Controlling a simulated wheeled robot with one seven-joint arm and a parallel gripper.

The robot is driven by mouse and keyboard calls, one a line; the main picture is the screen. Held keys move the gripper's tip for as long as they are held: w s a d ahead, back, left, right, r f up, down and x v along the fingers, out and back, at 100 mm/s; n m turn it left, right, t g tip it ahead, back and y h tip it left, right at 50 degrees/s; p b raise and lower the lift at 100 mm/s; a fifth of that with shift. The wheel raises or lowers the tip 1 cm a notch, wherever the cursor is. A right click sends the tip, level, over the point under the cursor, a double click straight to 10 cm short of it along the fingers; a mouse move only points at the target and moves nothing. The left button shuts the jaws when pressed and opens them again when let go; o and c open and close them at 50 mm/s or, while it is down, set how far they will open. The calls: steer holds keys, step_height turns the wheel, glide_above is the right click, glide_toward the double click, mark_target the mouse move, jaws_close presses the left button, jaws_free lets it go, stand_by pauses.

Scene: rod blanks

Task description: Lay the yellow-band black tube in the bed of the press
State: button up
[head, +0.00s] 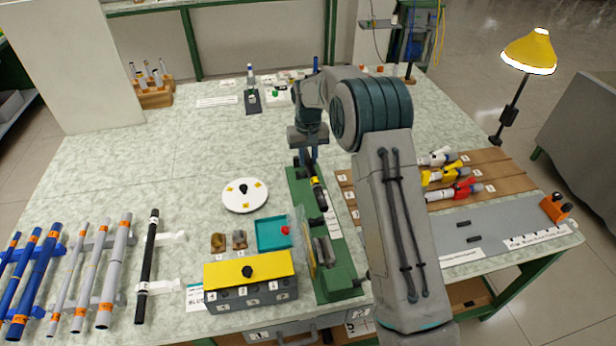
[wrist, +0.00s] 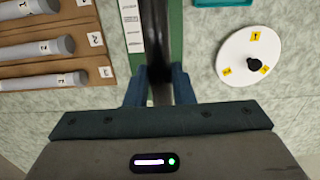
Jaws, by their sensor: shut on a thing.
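The green press (head: 345,275) stands mid-table, long and narrow, with grey metal parts near its front end. My gripper (head: 310,163) is over the press's far end and is shut on a black tube (head: 316,188), which shows a yellow band in the head view. In the wrist view the tube (wrist: 162,35) runs up the picture between the two blue fingers of my gripper (wrist: 160,90), over the green press base (wrist: 175,30). I cannot tell whether the tube touches the bed. My arm hides part of the press's surroundings.
Left of the press are a white disc (head: 232,198), a teal tray (head: 262,236) and a yellow-topped block (head: 222,273). Another black tube (head: 148,255) lies on white holders beside grey and blue tubes. Brown boards (head: 510,178) with several tools lie to the right.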

steer(key=shift+s+d+f+b, duration=0.15)
steer(key=shift+s+f+b, duration=0.15)
steer(key=shift+f+b, duration=0.1)
step_height(320, 180, down, 8)
steer(key=b, duration=0.7)
steer(key=shift+w+d+r, duration=0.15)
steer(key=shift+r, duration=0.1)
steer(key=shift+f+b, duration=1.8)
steer(key=shift+f, duration=1.05)
steer(key=shift+f+b, duration=0.45)
steer(key=shift+f, duration=0.3)
steer(key=o, duration=0.8)
steer(key=shift+o, duration=0.2)
